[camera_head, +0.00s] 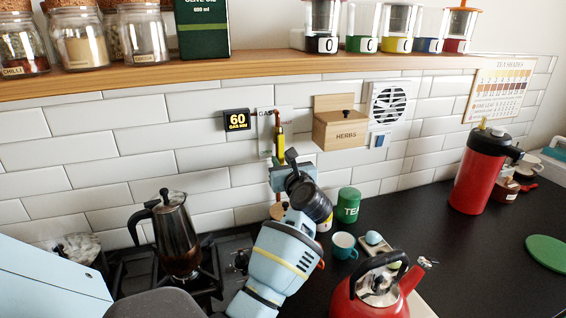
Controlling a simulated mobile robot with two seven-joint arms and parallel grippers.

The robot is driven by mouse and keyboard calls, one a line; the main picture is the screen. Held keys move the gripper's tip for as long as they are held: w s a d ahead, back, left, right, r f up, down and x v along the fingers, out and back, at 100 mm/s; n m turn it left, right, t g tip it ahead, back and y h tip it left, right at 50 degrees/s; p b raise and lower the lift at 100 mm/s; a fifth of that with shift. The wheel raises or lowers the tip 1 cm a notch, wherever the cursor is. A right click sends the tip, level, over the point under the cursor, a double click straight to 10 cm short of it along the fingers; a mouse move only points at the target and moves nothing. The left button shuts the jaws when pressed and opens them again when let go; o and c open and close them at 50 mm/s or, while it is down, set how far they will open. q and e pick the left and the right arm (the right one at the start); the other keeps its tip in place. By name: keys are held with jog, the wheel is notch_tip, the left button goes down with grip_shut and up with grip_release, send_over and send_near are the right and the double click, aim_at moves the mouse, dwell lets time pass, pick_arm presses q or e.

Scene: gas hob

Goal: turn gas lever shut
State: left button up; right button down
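The gas lever (280,142) is a narrow yellow handle standing about upright. It is on a white wall plate (265,122) marked GAS, on the tiled wall behind the counter. My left gripper (282,158) is right at the lever's lower end, on a pale blue arm reaching up over the hob. The wrist and gripper body hide the fingertips. I cannot tell whether the fingers touch the lever or how far apart they are. My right gripper is not in view.
A moka pot (175,240) stands on the hob left of my arm. A red kettle (362,296), a teal cup (343,246) and a green tea tin (348,205) stand to its right. A black sign (237,120) reads 60. A wooden shelf (250,73) runs above.

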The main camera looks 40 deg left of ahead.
pick_arm(q)
grip_shut()
